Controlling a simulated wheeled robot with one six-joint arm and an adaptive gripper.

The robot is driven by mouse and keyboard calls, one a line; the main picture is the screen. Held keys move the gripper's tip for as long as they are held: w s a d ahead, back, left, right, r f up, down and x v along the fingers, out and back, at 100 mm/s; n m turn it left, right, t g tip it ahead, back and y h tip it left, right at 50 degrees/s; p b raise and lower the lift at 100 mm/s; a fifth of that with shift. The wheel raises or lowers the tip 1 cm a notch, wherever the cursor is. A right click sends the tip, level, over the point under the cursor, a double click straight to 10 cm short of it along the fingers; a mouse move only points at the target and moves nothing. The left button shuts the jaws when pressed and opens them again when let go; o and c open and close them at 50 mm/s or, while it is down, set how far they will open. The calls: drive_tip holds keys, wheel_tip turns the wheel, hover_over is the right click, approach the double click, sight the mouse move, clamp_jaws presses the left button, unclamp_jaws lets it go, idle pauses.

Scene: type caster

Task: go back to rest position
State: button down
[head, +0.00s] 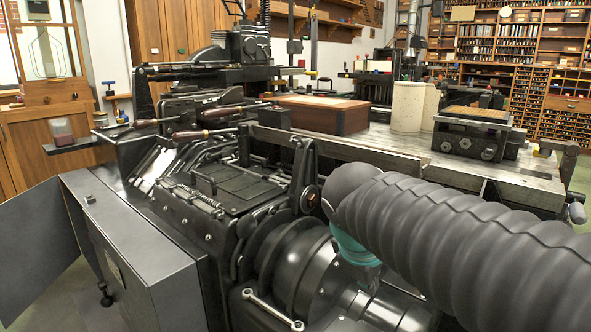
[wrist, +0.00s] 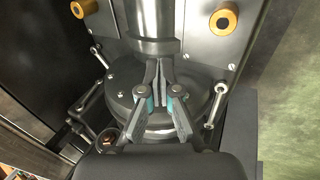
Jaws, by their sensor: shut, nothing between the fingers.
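My gripper (wrist: 158,70) shows in the wrist view with its two dark fingers together and nothing between them. Its tips point at a dark metal column (wrist: 152,22) that rises from a round flange of the machine. I cannot tell whether the tips touch the column. In the head view my ribbed grey arm reaches in from the lower right over the black type caster (head: 285,265), with a teal band near its far end. The gripper itself is hidden there behind the arm.
Metal levers (wrist: 214,103) stand close on both sides of my gripper. Orange-brass knobs (wrist: 226,19) sit on the panel beyond. A workbench (head: 385,158) behind my arm holds a wooden box (head: 315,115), a pale cylinder (head: 407,108) and a metal block (head: 468,135). A panel door (head: 35,240) stands open at left.

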drive_tip(key=s+d+f+m+t+y, duration=0.1)
drive_tip(key=s+d+f+m+y, duration=0.1)
drive_tip(key=s+f+m, duration=0.5)
drive_tip(key=s+d+m, duration=0.1)
drive_tip(key=s+m, duration=0.1)
drive_tip(key=s, duration=0.2)
drive_tip(key=shift+s+d+f+m+y, duration=0.2)
drive_tip(key=shift+s+f+m+y, duration=0.05)
drive_tip(key=shift+s+m+y, duration=0.15)
